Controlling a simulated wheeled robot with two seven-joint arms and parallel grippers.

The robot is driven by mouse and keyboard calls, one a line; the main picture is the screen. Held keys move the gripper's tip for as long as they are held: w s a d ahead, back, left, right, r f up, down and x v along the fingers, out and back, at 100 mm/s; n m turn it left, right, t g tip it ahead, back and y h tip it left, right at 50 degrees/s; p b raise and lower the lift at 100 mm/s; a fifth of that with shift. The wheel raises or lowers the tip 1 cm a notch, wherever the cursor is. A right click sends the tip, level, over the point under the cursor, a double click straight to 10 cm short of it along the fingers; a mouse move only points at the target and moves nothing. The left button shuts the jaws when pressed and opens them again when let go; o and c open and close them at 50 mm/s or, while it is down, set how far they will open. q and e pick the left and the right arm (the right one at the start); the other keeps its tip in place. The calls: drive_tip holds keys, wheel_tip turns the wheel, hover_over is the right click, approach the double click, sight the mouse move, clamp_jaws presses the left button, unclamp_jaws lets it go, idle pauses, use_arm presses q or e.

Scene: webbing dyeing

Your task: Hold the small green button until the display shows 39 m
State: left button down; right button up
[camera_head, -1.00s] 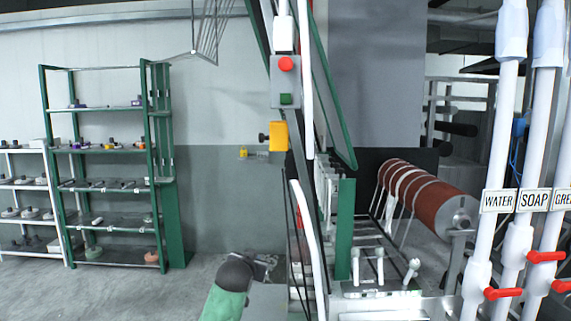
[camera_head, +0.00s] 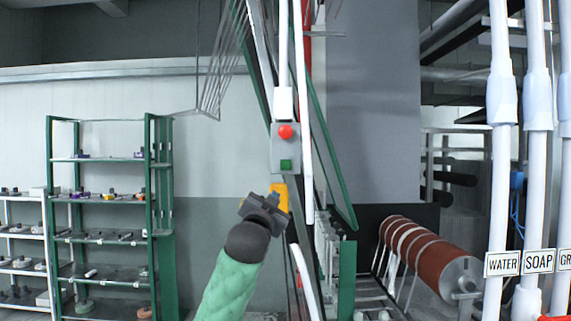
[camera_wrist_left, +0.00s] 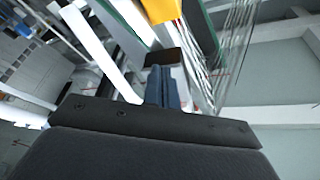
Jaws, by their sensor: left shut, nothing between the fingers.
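The small green button (camera_head: 286,165) sits low on a grey control box (camera_head: 275,150), below a round red button (camera_head: 285,131), on the machine's upright frame. My left gripper (camera_head: 275,190) is just below and left of the box, in front of a yellow box (camera_head: 282,197) and partly covering it. In the left wrist view its fingers (camera_wrist_left: 161,88) are together and empty, with the yellow box (camera_wrist_left: 160,8) beyond them. I see no gap between the two fingers. The gripper appears apart from the green button. No readable display shows. My right gripper is not in view.
A green shelf (camera_head: 160,190) with small parts stands at the left against the wall. A red-brown roller (camera_head: 425,250) lies right of the frame. White pipes labelled WATER (camera_head: 502,263) and SOAP (camera_head: 539,261) stand at the far right. Slanted frame bars run beside the box.

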sight(283, 170)
use_arm(q)
drive_tip(key=s+d+r+m+t+h, duration=0.2)
drive_tip(key=s+r+m+h, duration=0.3)
drive_tip(key=m, duration=0.5)
wheel_tip(283, 170, up, 2)
drive_tip(key=shift+s+d+r+m+t, duration=0.25)
drive_tip(key=shift+s+t, duration=0.35)
drive_tip(key=shift+s, duration=0.55)
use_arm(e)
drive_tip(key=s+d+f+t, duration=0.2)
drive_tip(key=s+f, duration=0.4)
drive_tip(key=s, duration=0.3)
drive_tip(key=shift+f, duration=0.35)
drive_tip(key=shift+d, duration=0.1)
use_arm(q)
drive_tip(key=shift+w, duration=0.1)
drive_tip(key=w, duration=0.7)
drive_tip(key=shift+w, duration=0.85)
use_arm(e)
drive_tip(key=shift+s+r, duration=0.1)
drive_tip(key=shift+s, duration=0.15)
